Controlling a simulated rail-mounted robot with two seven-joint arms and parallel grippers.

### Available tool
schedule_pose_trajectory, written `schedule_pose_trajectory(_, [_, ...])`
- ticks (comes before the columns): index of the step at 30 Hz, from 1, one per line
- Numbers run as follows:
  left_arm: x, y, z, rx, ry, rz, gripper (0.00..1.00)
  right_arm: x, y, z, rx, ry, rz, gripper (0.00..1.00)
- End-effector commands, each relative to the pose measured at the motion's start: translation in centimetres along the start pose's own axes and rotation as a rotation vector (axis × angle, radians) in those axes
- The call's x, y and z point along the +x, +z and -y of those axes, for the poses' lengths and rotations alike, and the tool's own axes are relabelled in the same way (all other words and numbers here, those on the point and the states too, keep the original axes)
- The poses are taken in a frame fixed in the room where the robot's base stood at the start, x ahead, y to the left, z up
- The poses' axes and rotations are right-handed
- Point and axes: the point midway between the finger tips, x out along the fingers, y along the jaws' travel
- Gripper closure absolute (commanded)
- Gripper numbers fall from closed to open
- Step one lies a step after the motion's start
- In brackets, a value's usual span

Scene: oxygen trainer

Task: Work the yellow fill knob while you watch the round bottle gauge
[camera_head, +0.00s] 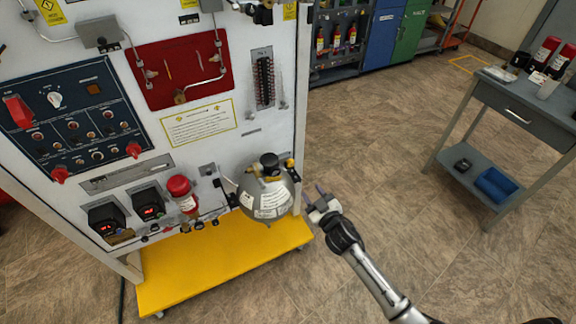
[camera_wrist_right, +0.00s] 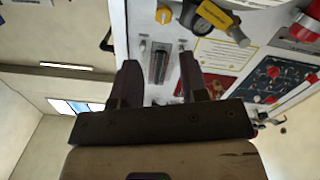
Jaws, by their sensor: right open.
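The grey round bottle (camera_head: 268,198) sits low on the panel's right side, with a black round part (camera_head: 269,161) on top. A small yellow part (camera_head: 290,163) at its upper right looks like the fill knob; a yellow knob (camera_wrist_right: 163,15) also shows at the top of the right wrist view. I cannot make out a gauge reading. My right gripper (camera_head: 313,193) is open and empty, just right of the bottle and apart from it. Its two fingers (camera_wrist_right: 158,64) point at the panel in the wrist view. My left gripper is not in view.
The white trainer panel (camera_head: 225,75) stands over a yellow base (camera_head: 225,258). A red cylinder (camera_head: 181,192) is left of the bottle. A grey table (camera_head: 520,105) with bottles stands at the right. The floor (camera_head: 370,130) between is clear.

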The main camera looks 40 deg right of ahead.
Motion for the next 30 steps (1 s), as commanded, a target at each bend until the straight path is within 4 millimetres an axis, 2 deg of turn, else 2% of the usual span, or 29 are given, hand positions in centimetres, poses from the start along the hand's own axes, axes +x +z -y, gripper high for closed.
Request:
schedule_pose_trajectory(5, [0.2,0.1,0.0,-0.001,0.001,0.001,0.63,0.6,-0.5,0.3,0.058,-0.017,-0.033,0.6])
schedule_pose_trajectory(8, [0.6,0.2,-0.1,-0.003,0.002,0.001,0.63,1.7,-0.5,0.4,0.064,-0.017,-0.032,0.6])
schedule_pose_trajectory(21, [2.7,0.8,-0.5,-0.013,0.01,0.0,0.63,9.6,-0.6,0.5,0.061,-0.016,-0.03,0.6])
schedule_pose_trajectory(30, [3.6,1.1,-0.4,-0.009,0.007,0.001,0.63,13.0,-0.8,0.5,0.062,-0.017,-0.029,0.6])
